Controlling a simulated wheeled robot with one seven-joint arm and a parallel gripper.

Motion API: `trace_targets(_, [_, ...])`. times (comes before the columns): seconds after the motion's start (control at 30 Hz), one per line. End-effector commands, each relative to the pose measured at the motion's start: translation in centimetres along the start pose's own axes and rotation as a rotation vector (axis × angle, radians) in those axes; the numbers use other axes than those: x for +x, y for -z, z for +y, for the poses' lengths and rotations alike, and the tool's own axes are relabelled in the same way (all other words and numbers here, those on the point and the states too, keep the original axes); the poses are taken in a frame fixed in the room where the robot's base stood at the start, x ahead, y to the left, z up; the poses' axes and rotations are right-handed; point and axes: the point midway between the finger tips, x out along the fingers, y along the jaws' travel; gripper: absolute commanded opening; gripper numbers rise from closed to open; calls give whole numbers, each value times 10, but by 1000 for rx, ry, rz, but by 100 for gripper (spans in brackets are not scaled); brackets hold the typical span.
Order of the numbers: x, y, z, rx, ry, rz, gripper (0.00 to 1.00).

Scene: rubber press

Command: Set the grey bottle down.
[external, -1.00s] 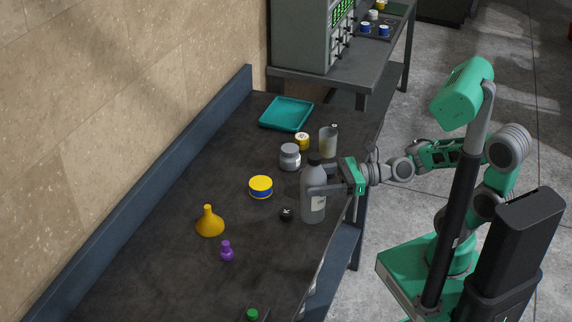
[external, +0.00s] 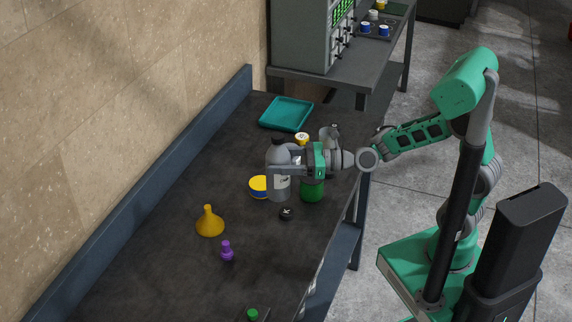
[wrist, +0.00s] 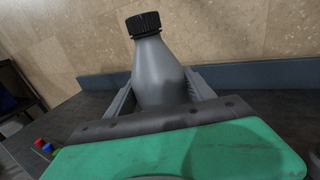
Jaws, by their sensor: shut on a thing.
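The grey bottle (external: 279,188) with a black cap stands nearly upright in my gripper (external: 283,163), over the middle of the dark table. My gripper is shut on its body, with one finger on each side. In the wrist view the bottle (wrist: 158,70) shows its black cap and shoulder between the fingers; its base is hidden there. In the external view its base is close to the tabletop, but I cannot tell whether it touches.
A small black object (external: 286,214) lies in front. A yellow funnel (external: 209,222) and purple flask (external: 227,252) stand front left. A teal tray (external: 287,113) is at the back.

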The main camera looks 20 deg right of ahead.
Motion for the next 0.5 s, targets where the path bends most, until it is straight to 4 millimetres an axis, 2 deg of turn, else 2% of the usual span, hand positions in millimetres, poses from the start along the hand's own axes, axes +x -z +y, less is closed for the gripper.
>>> trace_targets(0.03, [14,7,-4,3,-3,-1,0])
trace_targets(0.23, [63,31,-23,2,-3,-1,0])
trace_targets(0.3, [74,50,-28,3,-2,1,0])
trace_targets(0.5, [97,76,-37,-1,-2,-4,0])
